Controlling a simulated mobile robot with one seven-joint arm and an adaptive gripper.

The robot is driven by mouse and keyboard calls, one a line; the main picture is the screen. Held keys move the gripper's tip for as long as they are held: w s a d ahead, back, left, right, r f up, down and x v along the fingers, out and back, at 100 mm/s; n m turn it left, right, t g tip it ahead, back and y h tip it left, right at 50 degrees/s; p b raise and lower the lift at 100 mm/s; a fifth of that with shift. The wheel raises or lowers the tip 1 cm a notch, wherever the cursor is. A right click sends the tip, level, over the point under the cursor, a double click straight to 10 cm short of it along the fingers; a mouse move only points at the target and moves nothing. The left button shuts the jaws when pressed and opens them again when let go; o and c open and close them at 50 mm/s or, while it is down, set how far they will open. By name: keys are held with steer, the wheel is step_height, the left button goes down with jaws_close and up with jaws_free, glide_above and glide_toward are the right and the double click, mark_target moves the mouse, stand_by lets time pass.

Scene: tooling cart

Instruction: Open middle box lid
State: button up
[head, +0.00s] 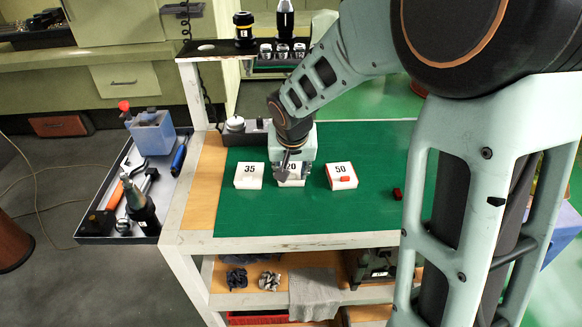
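Three small white boxes stand in a row on the green mat (230,219). The left box (248,176) is labelled 35, and the right box (341,176) is labelled 50. The middle box (294,181), labelled 20, is partly covered by my gripper (284,176). Its lid looks closed, though part of it is hidden. My gripper points down with its fingertips at the top of the middle box. I cannot tell whether they touch it or how far apart the fingers are.
A small red block (345,179) is at the right box, and another red block (397,193) lies on the mat to the right. A side tray (98,240) with tools hangs at the left. Bottles stand on the back shelf (215,49). The mat's front is clear.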

jaws_close()
stand_by(0.3)
steer(key=shift+s+a+b, duration=0.1)
steer(key=shift+s+b, duration=1.05)
steer(key=shift+s, duration=1.6)
jaws_free()
